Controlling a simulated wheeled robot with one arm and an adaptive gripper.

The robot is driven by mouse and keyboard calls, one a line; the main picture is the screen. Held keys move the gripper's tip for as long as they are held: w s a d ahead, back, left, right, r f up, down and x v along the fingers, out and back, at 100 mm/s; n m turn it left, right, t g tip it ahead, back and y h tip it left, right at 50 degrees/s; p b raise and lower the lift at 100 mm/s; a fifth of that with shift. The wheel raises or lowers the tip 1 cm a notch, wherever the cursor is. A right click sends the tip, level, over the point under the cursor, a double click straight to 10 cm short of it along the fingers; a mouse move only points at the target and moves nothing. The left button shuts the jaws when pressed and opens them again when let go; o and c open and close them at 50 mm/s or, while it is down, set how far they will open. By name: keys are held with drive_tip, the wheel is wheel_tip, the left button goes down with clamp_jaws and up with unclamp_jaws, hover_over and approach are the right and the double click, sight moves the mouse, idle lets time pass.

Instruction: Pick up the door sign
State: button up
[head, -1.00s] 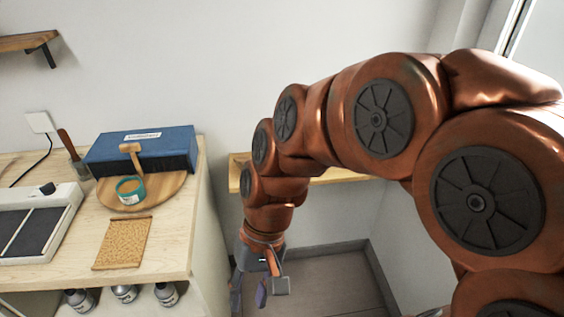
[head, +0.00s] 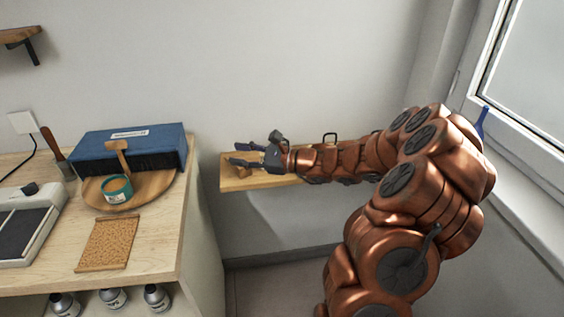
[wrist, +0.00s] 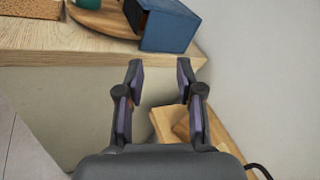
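No object in view is clearly readable as a door sign. A small wooden piece (head: 241,171) sits on the wall shelf (head: 285,181), close to my gripper (head: 240,154). The piece also shows in the wrist view (wrist: 181,129), partly hidden by the right finger. My gripper is stretched out leftward over the left end of the shelf. In the wrist view my gripper (wrist: 160,70) is open, with nothing between its fingertips. A tan speckled panel (head: 108,243) with a strip along its upper and lower edges lies flat on the worktop, well away from my gripper.
The pale wooden worktop (head: 165,240) is left of the shelf. It holds a blue box (head: 135,145), a round wooden board (head: 162,190) with a teal tin (head: 117,190), and a grey-white device (head: 25,230). Several bottles stand below. The window (head: 525,75) is at right.

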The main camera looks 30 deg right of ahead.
drive_tip(key=d+f+m+t+h, duration=0.1)
drive_tip(key=d+f+m+h, duration=0.1)
drive_tip(key=d, duration=0.5)
drive_tip(key=d+f+m+t+h, duration=0.2)
drive_tip(key=d+f+m+h, duration=0.1)
drive_tip(key=d, duration=0.4)
drive_tip(key=d+f+m+t+h+b, duration=0.1)
drive_tip(key=d+f+m+h, duration=0.2)
drive_tip(key=d, duration=0.4)
drive_tip(key=shift+w+d+f+m+t, duration=0.2)
drive_tip(key=shift+f+m, duration=0.25)
drive_tip(key=shift+m, duration=0.25)
drive_tip(key=shift+w+d+f+m+t, duration=0.2)
drive_tip(key=shift+f+m, duration=0.2)
drive_tip(key=shift+m, duration=0.3)
drive_tip(key=shift+w+d, duration=0.1)
drive_tip(key=shift+p+x, duration=0.75)
drive_tip(key=shift+x, duration=2.95)
clamp_jaws()
